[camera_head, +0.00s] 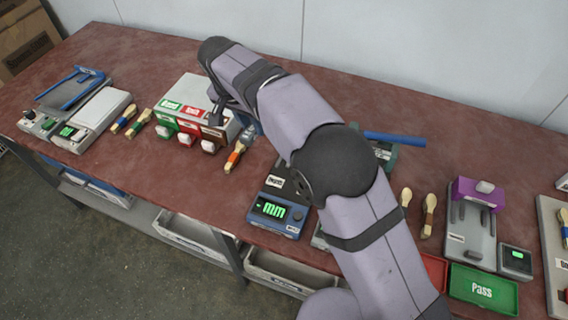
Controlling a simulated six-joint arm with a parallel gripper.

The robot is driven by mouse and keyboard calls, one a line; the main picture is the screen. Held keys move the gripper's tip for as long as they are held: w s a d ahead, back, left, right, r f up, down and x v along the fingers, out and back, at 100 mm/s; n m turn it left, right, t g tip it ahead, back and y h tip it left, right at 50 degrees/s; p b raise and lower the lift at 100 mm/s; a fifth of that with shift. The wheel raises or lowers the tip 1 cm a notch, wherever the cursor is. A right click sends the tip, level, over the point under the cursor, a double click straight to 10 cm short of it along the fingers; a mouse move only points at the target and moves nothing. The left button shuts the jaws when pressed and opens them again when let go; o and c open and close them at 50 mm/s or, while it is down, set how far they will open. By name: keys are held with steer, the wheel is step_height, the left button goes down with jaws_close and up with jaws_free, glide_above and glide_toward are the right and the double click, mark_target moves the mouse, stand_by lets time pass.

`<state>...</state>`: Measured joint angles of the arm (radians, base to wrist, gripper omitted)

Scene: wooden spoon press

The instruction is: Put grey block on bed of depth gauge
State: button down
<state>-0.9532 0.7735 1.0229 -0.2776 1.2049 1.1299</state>
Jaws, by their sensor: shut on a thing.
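The depth gauge appears to be the blue device (281,208) with a green "mm" display at the table's front edge; my arm covers part of the area behind it. My gripper (216,114) points down at the right end of a grey box with green, red and brown fronts (190,122), to the left of and behind the gauge. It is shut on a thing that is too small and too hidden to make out. I cannot tell the grey block for certain; small pale blocks (208,146) show at the fronts of the box.
A scale (91,120) and a blue tray (72,89) stand at left. A purple-topped fixture (470,215) and a green "Pass" tray (483,289) are at right. The table's back left is clear.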

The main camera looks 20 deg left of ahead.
step_height(320, 180, up, 6)
steer(key=w+d+p, duration=0.1)
steer(key=w+d, duration=0.1)
steer(key=d, duration=0.1)
steer(key=s+d+m+p, duration=0.1)
steer(key=s+d, duration=0.1)
steer(key=d, duration=0.7)
steer(key=shift+s+d+f+n+p, duration=0.1)
steer(key=shift+s+f+n+p, duration=0.25)
steer(key=shift+f, duration=2.35)
steer(key=shift+s+d+f+n+p, duration=0.1)
steer(key=shift+s+f+n+p, duration=0.3)
steer(key=shift+f, duration=2.25)
steer(key=shift+s+d+f+n+p, duration=0.2)
steer(key=shift+s+f, duration=0.3)
steer(key=shift+f, duration=2.2)
steer(key=shift+a+f, duration=0.2)
steer(key=c, duration=1.5)
jaws_free()
steer(key=shift+o, duration=0.2)
steer(key=shift+r, duration=0.15)
